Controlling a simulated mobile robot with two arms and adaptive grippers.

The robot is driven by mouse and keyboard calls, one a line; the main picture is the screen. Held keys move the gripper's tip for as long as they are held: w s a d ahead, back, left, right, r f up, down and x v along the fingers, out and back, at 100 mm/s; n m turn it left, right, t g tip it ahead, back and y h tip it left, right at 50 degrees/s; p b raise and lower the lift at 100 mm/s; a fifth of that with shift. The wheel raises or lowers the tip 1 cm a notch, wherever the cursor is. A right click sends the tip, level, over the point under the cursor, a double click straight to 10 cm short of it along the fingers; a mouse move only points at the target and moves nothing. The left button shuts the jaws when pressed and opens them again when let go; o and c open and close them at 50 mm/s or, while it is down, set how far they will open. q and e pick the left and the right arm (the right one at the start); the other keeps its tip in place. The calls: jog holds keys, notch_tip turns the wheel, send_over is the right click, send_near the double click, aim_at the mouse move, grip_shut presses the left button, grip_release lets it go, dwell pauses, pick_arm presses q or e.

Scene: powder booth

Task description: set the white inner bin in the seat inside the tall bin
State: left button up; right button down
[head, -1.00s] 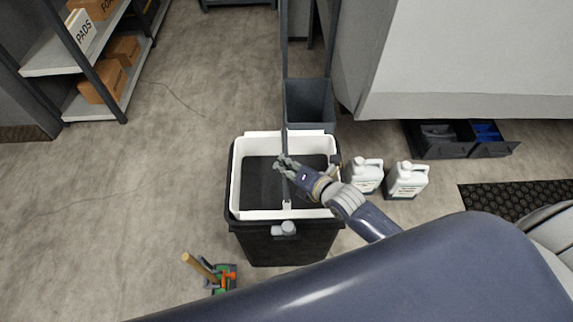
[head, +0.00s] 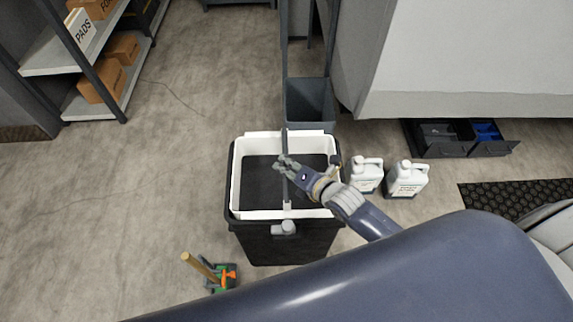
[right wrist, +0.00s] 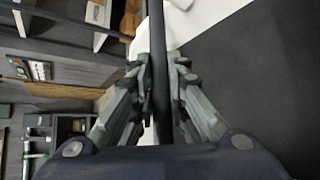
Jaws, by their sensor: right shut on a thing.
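The white inner bin (head: 236,190) is within the mouth of the tall black bin (head: 290,247), its white rim showing just inside the dark rim. I cannot tell from above whether its underside rests on the seat. A dark handle bar (head: 285,143) spans the white bin from back to front. My right gripper (head: 283,165) is shut on this bar near its middle. In the right wrist view the bar (right wrist: 157,50) runs between the closed fingers (right wrist: 162,85). My left gripper is not in view.
Two white jugs (head: 367,175) (head: 407,179) stand right of the tall bin. A grey open bin (head: 309,100) is behind it. A wooden-handled tool (head: 222,277) lies at front left. Shelving (head: 95,105) stands at far left, with clear floor between.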

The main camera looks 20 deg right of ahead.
jog(key=shift+f, duration=0.1)
jog(key=shift+f+b, duration=0.3)
jog(key=shift+f, duration=0.4)
dwell(0.4)
jog(key=shift+f, duration=0.3)
jog(key=shift+f+b, duration=0.15)
jog(key=shift+b, duration=0.15)
dwell(0.4)
jog(key=c, duration=1.5)
grip_release()
jog(key=shift+f, duration=0.1)
jog(key=shift+s+d, duration=0.1)
